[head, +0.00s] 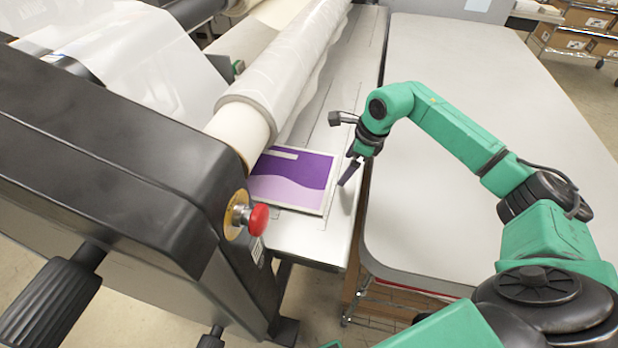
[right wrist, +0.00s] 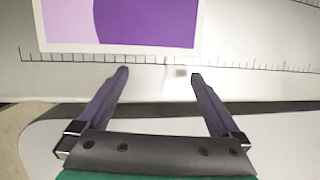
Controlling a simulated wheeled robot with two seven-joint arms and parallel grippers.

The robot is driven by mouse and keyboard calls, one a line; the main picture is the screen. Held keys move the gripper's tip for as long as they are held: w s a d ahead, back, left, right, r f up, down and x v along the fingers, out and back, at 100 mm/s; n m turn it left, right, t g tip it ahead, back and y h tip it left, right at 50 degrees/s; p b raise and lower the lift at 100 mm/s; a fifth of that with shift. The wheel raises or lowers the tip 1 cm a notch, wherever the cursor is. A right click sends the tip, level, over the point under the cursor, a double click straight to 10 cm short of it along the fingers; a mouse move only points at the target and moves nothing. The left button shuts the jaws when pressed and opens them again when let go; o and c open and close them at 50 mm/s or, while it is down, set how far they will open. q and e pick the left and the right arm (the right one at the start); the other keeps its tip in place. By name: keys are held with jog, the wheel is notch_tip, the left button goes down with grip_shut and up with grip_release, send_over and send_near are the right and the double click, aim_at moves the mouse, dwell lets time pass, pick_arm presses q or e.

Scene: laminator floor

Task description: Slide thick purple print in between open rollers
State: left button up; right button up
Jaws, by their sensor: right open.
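The purple print (head: 291,180) lies flat on the laminator's grey feed table (head: 310,238), its far-left part close under the film-wrapped roller (head: 285,75). It has a white border and two purple tones, and it also shows at the top of the right wrist view (right wrist: 130,22). My right gripper (head: 350,178) is just to the right of the print. In the right wrist view its two fingers (right wrist: 158,75) are apart and empty, with the tips just short of the print's near edge. The gap between the rollers is hidden. My left gripper is not in view.
A large pale table (head: 460,70) lies to the right, mostly clear. A ruler scale (right wrist: 260,66) runs along the feed table. Shelves with boxes (head: 590,20) stand far right.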

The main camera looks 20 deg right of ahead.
jog(key=shift+d+p+v, duration=0.15)
jog(key=shift+p+v, duration=0.55)
jog(key=shift+v, duration=0.8)
jog(key=shift+d+p+v, duration=0.2)
jog(key=shift+p+v, duration=0.5)
jog(key=shift+v, duration=0.85)
jog(key=shift+w, duration=0.25)
